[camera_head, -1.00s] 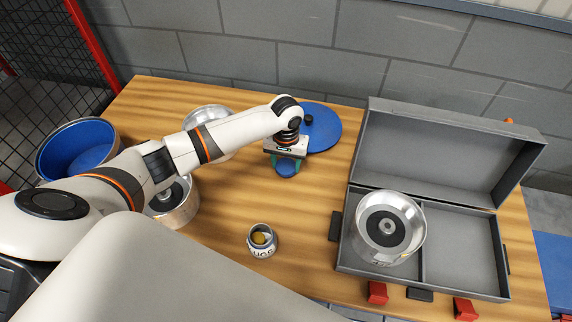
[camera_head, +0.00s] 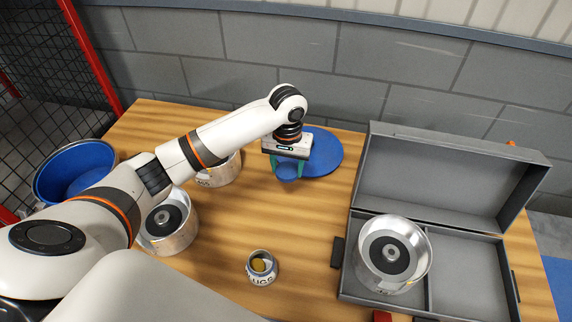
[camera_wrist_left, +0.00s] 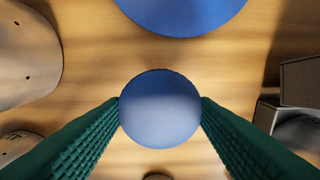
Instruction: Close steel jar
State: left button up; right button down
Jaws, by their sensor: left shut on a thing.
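A small steel jar (camera_head: 261,269) with dark lettering stands open on the wooden table, with something yellowish inside its mouth. My left gripper (camera_head: 287,172) is above the table, behind the jar and slightly to its right in the head view. It is shut on a small round blue lid (camera_head: 287,173). In the left wrist view the blue lid (camera_wrist_left: 160,108) sits between the two green fingers, which touch its sides. The lid and the jar are apart. My right gripper is not in view.
A large blue disc (camera_head: 325,153) lies behind the gripper. An open grey case (camera_head: 464,280) holds a steel pot (camera_head: 420,262) in its left compartment. Steel pots (camera_head: 180,237) stand at left, near a blue tub (camera_head: 50,165). Table between jar and case is clear.

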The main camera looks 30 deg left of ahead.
pick_arm(q)
jog(key=s+d+r+m+b, duration=0.1)
jog(key=s+d+r, duration=0.1)
jog(key=s, duration=0.5)
jog(key=s+d+r+m+b, duration=0.1)
jog(key=s+d+r+m, duration=0.1)
jog(key=s, duration=0.5)
jog(key=shift+d+r, duration=0.8)
jog(key=shift+d, duration=0.25)
